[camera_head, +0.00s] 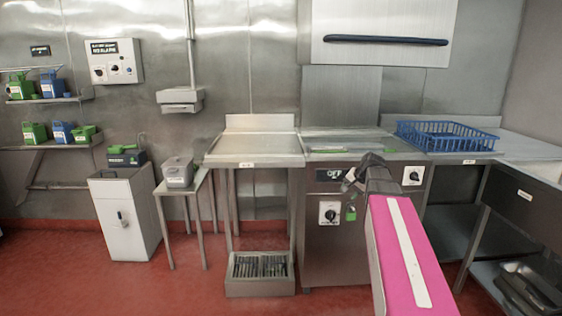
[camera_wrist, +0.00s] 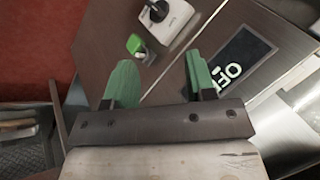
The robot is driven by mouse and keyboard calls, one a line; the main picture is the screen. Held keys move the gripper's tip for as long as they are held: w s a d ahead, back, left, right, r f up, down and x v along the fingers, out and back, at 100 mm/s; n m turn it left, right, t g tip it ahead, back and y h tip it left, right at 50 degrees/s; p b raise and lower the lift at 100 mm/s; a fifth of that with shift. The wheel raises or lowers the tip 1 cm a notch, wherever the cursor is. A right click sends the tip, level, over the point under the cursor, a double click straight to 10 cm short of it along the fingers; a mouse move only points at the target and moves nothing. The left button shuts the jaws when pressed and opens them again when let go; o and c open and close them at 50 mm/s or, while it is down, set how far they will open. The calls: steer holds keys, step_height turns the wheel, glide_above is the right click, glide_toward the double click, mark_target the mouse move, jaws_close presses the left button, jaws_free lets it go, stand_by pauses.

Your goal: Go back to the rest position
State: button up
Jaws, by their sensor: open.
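My gripper (camera_head: 352,184) is at the end of my pink arm, in front of the steel machine (camera_head: 335,245) right of the middle in the head view. In the wrist view its two green fingers stand apart and my gripper (camera_wrist: 160,77) is open, with nothing between the fingers. Beyond the fingers are the machine's front panel, a dark display reading OFF (camera_wrist: 240,65), a black knob (camera_wrist: 157,11) on a white plate and a green padlock (camera_wrist: 136,45). My arm hides part of the machine's front in the head view.
A blue basket (camera_head: 445,136) stands on the right counter. A steel table (camera_head: 253,146) is left of the machine, with a grated box (camera_head: 259,270) below. A white cabinet (camera_head: 125,215) stands further left. Open red floor (camera_head: 90,290) lies at the front left.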

steer(key=s+a+f+n+g+h, duration=0.1)
steer(key=s+a+f+n+g, duration=0.1)
steer(key=s+f, duration=0.8)
steer(key=s+a+f+n+g+h, duration=0.2)
steer(key=s+a+f+n, duration=0.3)
steer(key=s+f, duration=0.6)
step_height(320, 180, down, 3)
steer(key=shift+s+a+f+g, duration=0.1)
steer(key=shift+s+a+g, duration=0.2)
steer(key=shift+a+g, duration=0.55)
steer(key=shift+a, duration=0.1)
